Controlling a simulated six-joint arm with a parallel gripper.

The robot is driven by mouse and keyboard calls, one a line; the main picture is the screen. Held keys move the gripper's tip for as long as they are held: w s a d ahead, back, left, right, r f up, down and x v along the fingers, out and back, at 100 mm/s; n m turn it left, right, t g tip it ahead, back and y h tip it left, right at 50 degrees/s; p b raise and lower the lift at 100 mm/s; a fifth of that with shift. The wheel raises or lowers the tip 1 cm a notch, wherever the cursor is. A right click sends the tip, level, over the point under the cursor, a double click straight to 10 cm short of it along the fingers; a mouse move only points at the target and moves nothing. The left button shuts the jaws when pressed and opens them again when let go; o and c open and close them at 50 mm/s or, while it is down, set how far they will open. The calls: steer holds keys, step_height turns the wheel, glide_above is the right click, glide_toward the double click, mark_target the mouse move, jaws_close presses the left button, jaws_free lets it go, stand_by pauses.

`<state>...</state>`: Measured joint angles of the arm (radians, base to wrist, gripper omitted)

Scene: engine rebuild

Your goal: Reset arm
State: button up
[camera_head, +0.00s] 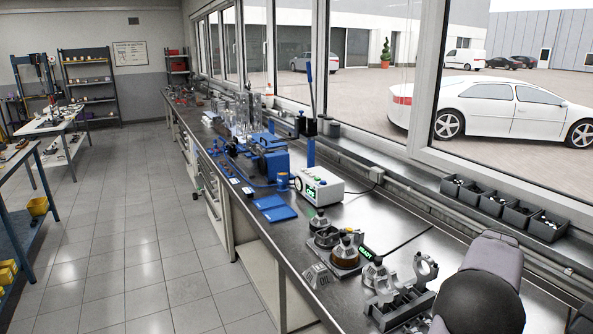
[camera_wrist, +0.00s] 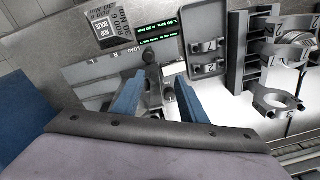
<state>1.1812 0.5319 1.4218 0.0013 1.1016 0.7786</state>
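My gripper (camera_wrist: 162,78) shows in the wrist view with two blue fingers spread apart. A grey plate marked "LOAD" with a dark knob (camera_wrist: 148,57) lies below and beyond the fingertips. I see nothing clearly held between the fingers. In the head view my arm fills the lower right, and the gripper itself is hidden.
In the wrist view, a tray with numbered metal caps (camera_wrist: 208,45) and a rack (camera_wrist: 245,45) with ring-ended rods (camera_wrist: 275,98) lie right of the gripper.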

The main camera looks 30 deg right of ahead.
steer(key=a+f+n, duration=0.1)
steer(key=f, duration=0.1)
steer(key=s+a+f+n, duration=0.1)
steer(key=a+f+n, duration=0.1)
steer(key=f, duration=0.1)
steer(key=s+a+f+n+y, duration=0.1)
steer(key=a+f+n, duration=0.1)
steer(key=shift+f, duration=0.15)
steer(key=a+n, duration=0.1)
steer(key=a, duration=0.1)
steer(key=a+f+n, duration=0.1)
steer(key=a, duration=0.1)
steer(key=s+a+f+n, duration=0.1)
steer(key=shift+a+f+g+y, duration=0.2)
steer(key=shift+a+g+y, duration=0.1)
steer(key=shift+a, duration=0.1)
steer(key=w+a+r+n, duration=0.1)
steer(key=w+a+n, duration=0.2)
steer(key=a, duration=1.4)
steer(key=w+a+r+n, duration=0.2)
steer(key=a+n, duration=0.9)
steer(key=a, duration=0.7)
steer(key=shift+w, duration=0.55)
steer(key=shift+r, duration=0.1)
